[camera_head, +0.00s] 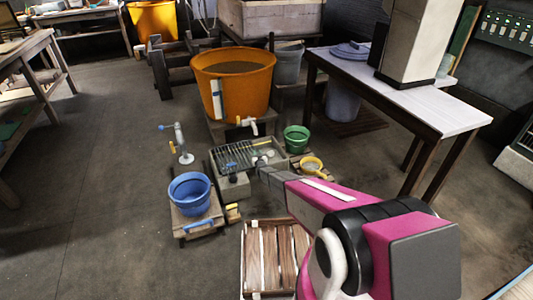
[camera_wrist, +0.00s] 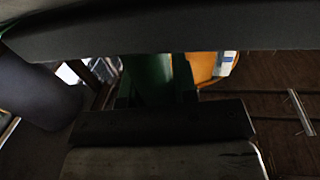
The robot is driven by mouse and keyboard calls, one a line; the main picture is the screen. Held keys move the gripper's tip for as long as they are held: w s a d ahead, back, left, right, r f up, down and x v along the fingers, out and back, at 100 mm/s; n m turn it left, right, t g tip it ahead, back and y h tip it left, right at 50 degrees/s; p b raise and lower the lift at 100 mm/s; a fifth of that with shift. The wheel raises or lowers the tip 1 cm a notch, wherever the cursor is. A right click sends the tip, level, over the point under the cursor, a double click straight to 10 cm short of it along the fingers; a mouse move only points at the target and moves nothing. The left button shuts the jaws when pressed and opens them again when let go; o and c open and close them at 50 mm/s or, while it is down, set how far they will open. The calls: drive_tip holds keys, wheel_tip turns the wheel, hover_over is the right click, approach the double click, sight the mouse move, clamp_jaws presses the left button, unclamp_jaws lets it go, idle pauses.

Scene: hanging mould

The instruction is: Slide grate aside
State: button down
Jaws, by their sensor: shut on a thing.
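The grate (camera_head: 232,155) is a set of dark parallel bars over a grey stone basin (camera_head: 236,188), in front of the large orange tub. My gripper (camera_head: 263,167) is at the right end of the grate, low over the basin. It is shut at the grate's edge, though the contact itself is hidden by my arm and too small to make out. In the wrist view, dark gripper parts (camera_wrist: 165,122) fill the middle. The orange tub (camera_wrist: 202,66) shows behind them, with a dark green shape beside it.
The orange tub (camera_head: 232,75) stands behind the basin with a tap (camera_head: 247,123) above it. A slatted pallet (camera_head: 272,255) lies in front. Floor at left is clear.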

drive_tip(key=shift+s+a, duration=0.2)
drive_tip(key=shift+a, duration=0.35)
drive_tip(key=shift+s+a, duration=0.2)
drive_tip(key=shift+a, duration=0.35)
drive_tip(key=c, duration=0.9)
unclamp_jaws()
drive_tip(key=s+d, duration=0.1)
drive_tip(key=s, duration=0.9)
drive_tip(key=shift+s+d, duration=0.3)
drive_tip(key=shift+d, duration=0.05)
